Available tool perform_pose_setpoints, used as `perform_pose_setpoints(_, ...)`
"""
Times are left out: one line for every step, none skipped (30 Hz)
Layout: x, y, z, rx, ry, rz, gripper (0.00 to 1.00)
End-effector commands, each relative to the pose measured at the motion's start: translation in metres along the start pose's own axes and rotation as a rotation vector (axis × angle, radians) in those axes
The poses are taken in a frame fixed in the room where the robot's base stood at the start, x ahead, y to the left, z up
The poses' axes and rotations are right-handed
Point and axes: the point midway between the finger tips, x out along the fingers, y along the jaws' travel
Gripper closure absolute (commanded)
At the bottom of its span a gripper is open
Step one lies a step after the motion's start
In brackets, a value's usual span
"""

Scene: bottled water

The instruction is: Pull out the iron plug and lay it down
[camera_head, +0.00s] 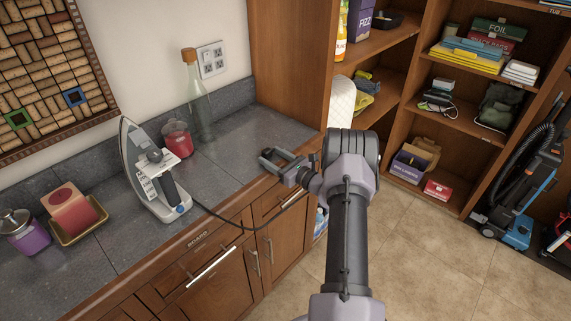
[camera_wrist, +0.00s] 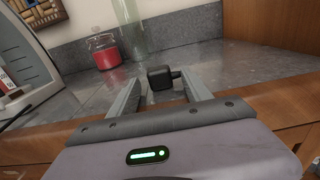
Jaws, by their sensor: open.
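The iron (camera_head: 150,175) stands on its heel on the grey counter, with a white tag on it. Its dark cord (camera_head: 235,222) runs from the base over the counter's front edge and up toward my gripper. My gripper (camera_head: 273,160) is open, low over the counter near its front edge. In the wrist view a small black plug (camera_wrist: 160,78) shows between the open fingers, apart from both. I cannot tell whether it rests on the counter. The wall outlet (camera_head: 211,60) shows no plug in it. The iron's edge also shows at the left of the wrist view (camera_wrist: 22,62).
A red candle jar (camera_head: 177,140) and a tall corked bottle (camera_head: 197,100) stand behind the iron. The counter's right end (camera_head: 250,125) is clear. A tall wooden cabinet (camera_head: 290,60) borders it.

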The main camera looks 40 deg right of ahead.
Motion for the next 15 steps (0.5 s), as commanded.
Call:
perform_pose_setpoints(-0.008,-0.001,0.002,0.002,0.002,-0.002,0.43)
perform_pose_setpoints(-0.014,-0.001,0.002,0.002,0.002,-0.003,0.43)
perform_pose_setpoints(-0.022,-0.001,0.003,0.003,0.001,-0.003,0.43)
perform_pose_setpoints(-0.030,-0.001,0.002,0.002,0.002,-0.004,0.43)
perform_pose_setpoints(-0.037,-0.002,0.003,0.003,0.001,-0.004,0.43)
perform_pose_setpoints(-0.047,-0.001,0.002,0.002,0.002,-0.004,0.43)
perform_pose_setpoints(-0.054,-0.001,0.003,0.003,0.001,-0.004,0.43)
perform_pose_setpoints(-0.062,-0.001,0.002,0.002,0.002,-0.004,0.43)
perform_pose_setpoints(-0.072,-0.002,0.003,0.003,0.001,-0.005,0.43)
perform_pose_setpoints(-0.080,-0.001,0.003,0.002,0.001,-0.004,0.43)
perform_pose_setpoints(-0.088,-0.001,0.003,0.003,0.002,-0.005,0.43)
perform_pose_setpoints(-0.100,-0.002,0.003,0.002,0.001,-0.006,0.43)
perform_pose_setpoints(-0.108,-0.001,0.003,0.003,0.002,-0.005,0.43)
perform_pose_setpoints(-0.116,-0.001,0.003,0.002,0.001,-0.005,0.43)
perform_pose_setpoints(-0.126,-0.002,0.003,0.002,0.001,-0.005,0.43)
